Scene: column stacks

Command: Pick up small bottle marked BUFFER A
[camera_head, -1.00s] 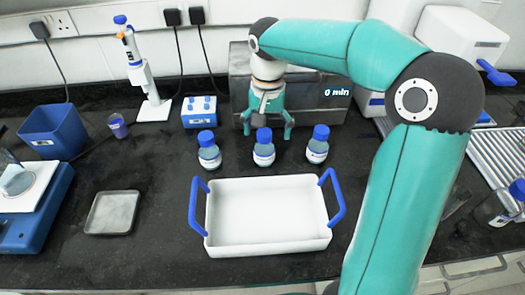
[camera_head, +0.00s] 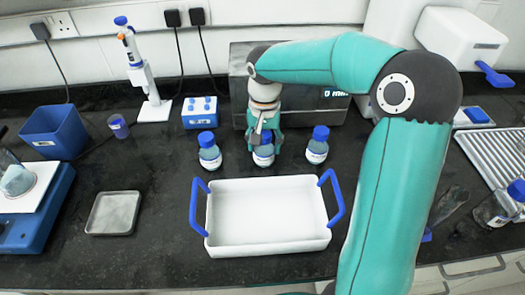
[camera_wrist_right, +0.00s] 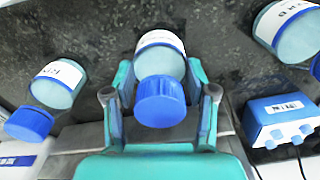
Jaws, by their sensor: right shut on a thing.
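Three small clear bottles with blue caps and white labels stand in a row behind the white tray (camera_head: 268,247). My right gripper (camera_head: 264,146) is down around the middle bottle (camera_head: 263,161) and shut on it. In the right wrist view the gripper's teal fingers (camera_wrist_right: 160,93) flank this bottle (camera_wrist_right: 160,62), which appears upright on the bench. Its label is too oblique to read. The left bottle (camera_head: 209,158) and the right bottle (camera_head: 317,155) stand free on either side. I cannot read their labels surely, so I cannot tell which is BUFFER A. My left gripper is not in view.
The tray has two blue handles and is empty. A grey metal box (camera_head: 320,112) stands close behind the bottles. A blue block (camera_head: 199,113) and a pipette on a stand (camera_head: 153,108) are at the back left. Dark bench left of the tray is partly clear.

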